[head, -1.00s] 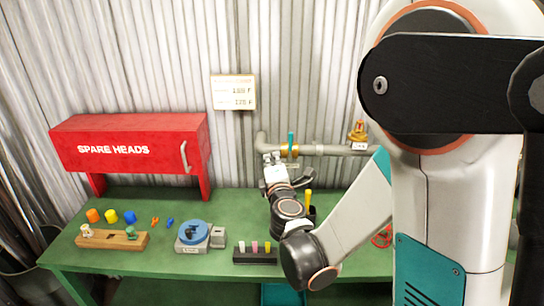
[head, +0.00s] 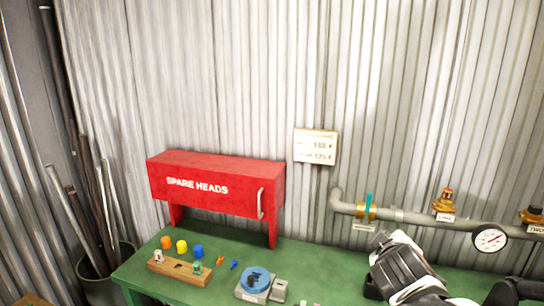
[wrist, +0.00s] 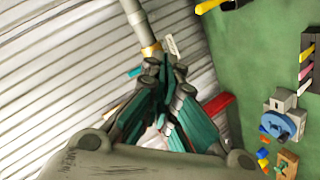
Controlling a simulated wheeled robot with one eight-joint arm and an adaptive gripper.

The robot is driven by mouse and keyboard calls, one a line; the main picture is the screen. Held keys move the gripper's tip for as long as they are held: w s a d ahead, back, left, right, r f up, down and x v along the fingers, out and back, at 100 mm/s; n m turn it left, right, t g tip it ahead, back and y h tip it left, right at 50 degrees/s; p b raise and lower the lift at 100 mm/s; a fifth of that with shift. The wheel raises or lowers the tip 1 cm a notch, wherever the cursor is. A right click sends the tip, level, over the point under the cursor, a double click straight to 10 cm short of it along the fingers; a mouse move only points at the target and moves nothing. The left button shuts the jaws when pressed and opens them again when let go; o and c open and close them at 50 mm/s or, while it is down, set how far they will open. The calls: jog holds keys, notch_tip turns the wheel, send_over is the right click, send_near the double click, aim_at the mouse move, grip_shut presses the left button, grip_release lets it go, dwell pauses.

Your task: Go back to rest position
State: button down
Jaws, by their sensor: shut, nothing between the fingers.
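My gripper (wrist: 163,75) is shut with nothing between its dark and teal fingers in the wrist view. In the head view it shows as a dark and pale shape (head: 400,265) at the lower right, over the bench's right part, in front of the pipe. Its fingertips cannot be made out there. A grey pipe (head: 420,218) runs along the corrugated wall, with a teal-handled valve (head: 368,207) and a brass head (head: 444,200). The wrist view shows the pipe (wrist: 135,20) beyond the fingers; whether they touch it cannot be told.
A red spare heads cabinet (head: 220,190) stands on the green bench (head: 310,258). In front lie a wooden block (head: 178,272), coloured caps (head: 181,246) and a blue round fixture (head: 256,280). A gauge (head: 490,239) sits at the right. A bin of rods (head: 105,285) stands left.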

jog(key=s+a+f+m+g+y, duration=0.2)
jog(key=s+a+m, duration=0.1)
jog(key=s, duration=0.5)
jog(key=s+a+f+m+g+y, duration=0.2)
jog(key=s+a+m, duration=0.1)
jog(key=s, duration=0.6)
jog(key=shift+s+a+m+g+y, duration=0.15)
jog(key=shift+a+m+g+y, duration=0.2)
jog(key=shift+a, duration=0.25)
